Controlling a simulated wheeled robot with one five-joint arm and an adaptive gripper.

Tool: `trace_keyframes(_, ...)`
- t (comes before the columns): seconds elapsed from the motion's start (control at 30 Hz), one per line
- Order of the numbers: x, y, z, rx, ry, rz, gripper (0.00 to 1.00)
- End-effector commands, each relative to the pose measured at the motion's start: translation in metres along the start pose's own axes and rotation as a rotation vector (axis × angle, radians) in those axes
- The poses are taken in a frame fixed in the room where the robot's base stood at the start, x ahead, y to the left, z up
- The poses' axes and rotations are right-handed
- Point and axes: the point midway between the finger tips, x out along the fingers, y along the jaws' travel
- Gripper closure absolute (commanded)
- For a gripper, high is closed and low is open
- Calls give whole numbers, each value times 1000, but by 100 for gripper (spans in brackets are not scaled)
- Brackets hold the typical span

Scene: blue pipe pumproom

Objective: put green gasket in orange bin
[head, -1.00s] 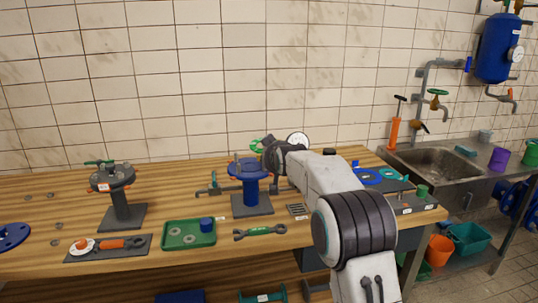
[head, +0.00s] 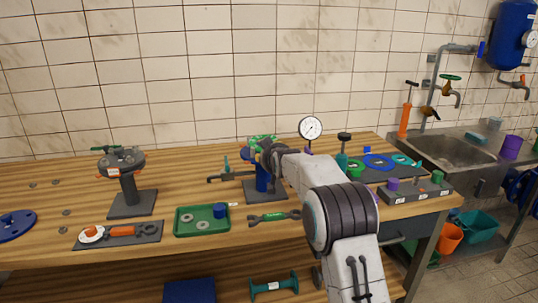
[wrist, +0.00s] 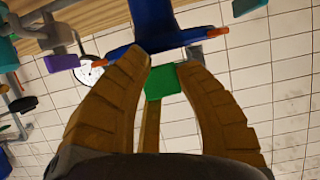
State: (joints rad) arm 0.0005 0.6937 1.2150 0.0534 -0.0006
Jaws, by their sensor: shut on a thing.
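My gripper (head: 262,143) is shut on the green gasket (head: 262,138), in front of the top of the blue stand (head: 262,175). In the wrist view my gripper (wrist: 172,72) has its fingertips on either side of the gasket's green edge (wrist: 160,83); most of the gasket is hidden there. Blue metal with orange ends (wrist: 155,38) lies just beyond the fingers. I cannot tell if the gasket touches the stand. The orange bin (head: 449,237) is low at the right, below the sink, beside a teal bin (head: 478,230).
A green tray (head: 203,231), a wrench (head: 274,217) and a grey stand (head: 131,192) are on the wooden bench. Blue and teal rings (head: 380,161) lie on a dark mat at the right, near a grey block (head: 415,192). A gauge (head: 311,128) stands behind my arm.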

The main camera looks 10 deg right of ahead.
Motion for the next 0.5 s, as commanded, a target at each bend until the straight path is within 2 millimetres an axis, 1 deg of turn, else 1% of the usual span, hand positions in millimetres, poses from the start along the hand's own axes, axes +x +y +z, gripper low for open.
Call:
trace_keyframes(0.23, 0, 1, 1, 1, -2, 1, 100)
trace_keyframes(0.27, 1, 1, 2, 1, -3, 1, 69)
trace_keyframes(0.5, 0, 1, 1, 1, -2, 1, 47)
